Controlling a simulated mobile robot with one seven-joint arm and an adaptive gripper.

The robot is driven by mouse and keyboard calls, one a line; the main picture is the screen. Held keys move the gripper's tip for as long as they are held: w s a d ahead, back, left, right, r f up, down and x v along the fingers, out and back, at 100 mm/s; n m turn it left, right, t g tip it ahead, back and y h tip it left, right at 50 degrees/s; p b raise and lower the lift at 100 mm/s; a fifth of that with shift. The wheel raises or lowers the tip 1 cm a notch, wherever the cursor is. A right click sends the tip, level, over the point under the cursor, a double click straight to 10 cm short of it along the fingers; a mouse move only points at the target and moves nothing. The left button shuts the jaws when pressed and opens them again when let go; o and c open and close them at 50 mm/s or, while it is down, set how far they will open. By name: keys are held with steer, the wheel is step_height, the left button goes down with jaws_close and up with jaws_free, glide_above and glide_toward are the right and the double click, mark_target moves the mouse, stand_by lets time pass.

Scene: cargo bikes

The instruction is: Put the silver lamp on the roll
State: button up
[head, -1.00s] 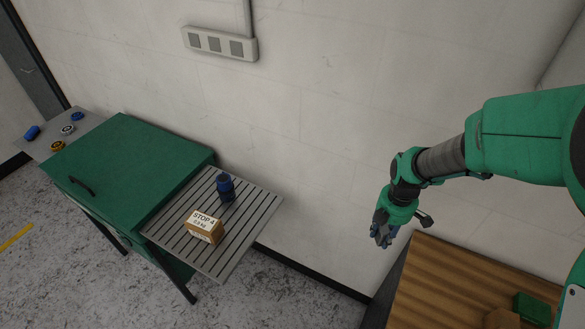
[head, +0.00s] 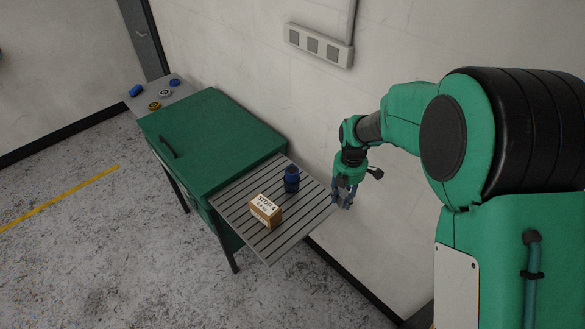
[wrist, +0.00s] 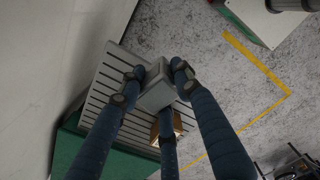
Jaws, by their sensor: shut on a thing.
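My gripper (head: 343,200) hangs at the right of the slatted rack, near the wall, in the head view. In the wrist view its three blue fingers (wrist: 157,76) are shut on a grey, block-like thing, seemingly the silver lamp (wrist: 154,96). Its full shape is hidden by the fingers, and it is hard to make out in the head view. On the grey end plate at the far left lie small round rolls: blue (head: 174,83), white (head: 164,93) and yellow (head: 154,106). I cannot tell which one is the task's roll.
The slatted rack (head: 288,222) bears a cardboard box marked STOP 4 (head: 266,211) and a dark blue canister-like thing (head: 291,179). A green cabinet (head: 213,140) stands between rack and end plate. A blue piece (head: 136,90) lies on the plate. The floor in front is clear.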

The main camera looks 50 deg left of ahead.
steer(key=s+a+n+p, duration=0.1)
steer(key=s+a+n, duration=0.2)
steer(key=s+a, duration=0.4)
steer(key=a, duration=0.6)
steer(key=shift+s+a+p, duration=0.2)
steer(key=shift+a+p, duration=0.05)
steer(key=shift+p, duration=0.15)
steer(key=p, duration=0.2)
glide_above(293, 170)
steer(key=shift+s+f, duration=0.15)
steer(key=shift+f, duration=0.6)
steer(key=shift+f+p, duration=0.5)
steer(key=shift+f, duration=1.3)
steer(key=shift+f, duration=0.15)
steer(key=o, duration=1.2)
